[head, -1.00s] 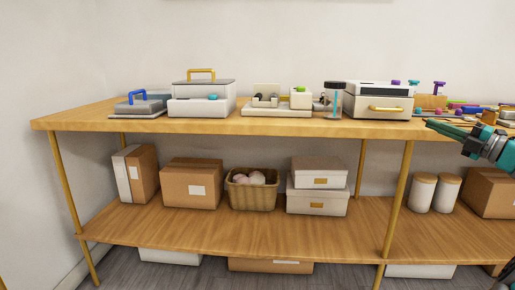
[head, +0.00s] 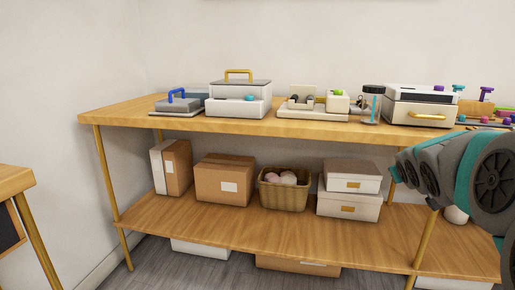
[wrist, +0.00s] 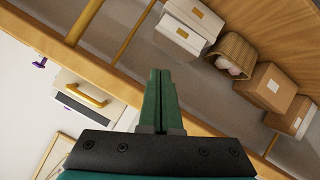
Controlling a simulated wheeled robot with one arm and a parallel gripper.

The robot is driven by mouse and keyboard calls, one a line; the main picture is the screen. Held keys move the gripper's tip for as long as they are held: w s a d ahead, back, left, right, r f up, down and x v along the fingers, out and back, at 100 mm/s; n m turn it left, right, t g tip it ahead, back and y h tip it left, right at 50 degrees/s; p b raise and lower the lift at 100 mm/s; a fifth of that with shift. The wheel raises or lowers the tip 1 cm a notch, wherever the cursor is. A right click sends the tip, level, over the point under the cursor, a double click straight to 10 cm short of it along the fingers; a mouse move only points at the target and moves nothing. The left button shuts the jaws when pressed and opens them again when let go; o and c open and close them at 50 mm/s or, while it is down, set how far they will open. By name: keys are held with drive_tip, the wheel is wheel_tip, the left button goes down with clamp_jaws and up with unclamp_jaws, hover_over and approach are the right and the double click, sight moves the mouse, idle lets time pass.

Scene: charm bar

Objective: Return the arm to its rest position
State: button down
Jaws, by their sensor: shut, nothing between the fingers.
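My gripper (wrist: 161,75) shows in the wrist view with its two green fingers together and nothing between them. It is in front of the shelf table, whose wooden edge (wrist: 100,72) runs slantwise behind the fingers. In the head view my arm's grey and teal links are large at the right edge, in front of the table. The gripper itself is not visible there.
The table top (head: 200,123) carries a white box with a gold handle (head: 238,104), a blue-handled press (head: 178,104) and a gold-handled drawer unit (head: 420,108). The lower shelf holds cartons (head: 225,180) and a basket (head: 284,190). Another wooden table (head: 14,180) stands at left.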

drive_tip(key=s+a+f+m+g+y, duration=0.1)
drive_tip(key=s+a+f+g, duration=0.3)
drive_tip(key=s+a+f, duration=0.55)
drive_tip(key=s+a+f+g+y, duration=0.2)
drive_tip(key=s+a+f+g, duration=0.3)
drive_tip(key=s, duration=0.7)
drive_tip(key=s+a+f+g, duration=0.2)
drive_tip(key=s+a+f, duration=0.1)
drive_tip(key=s, duration=0.6)
drive_tip(key=s+a+f+g+y+p, duration=0.1)
drive_tip(key=s+a+f+g, duration=0.1)
drive_tip(key=s, duration=0.8)
drive_tip(key=shift+s+a+f+m+y, duration=0.35)
drive_tip(key=shift+a+f, duration=0.25)
drive_tip(key=shift+a, duration=0.55)
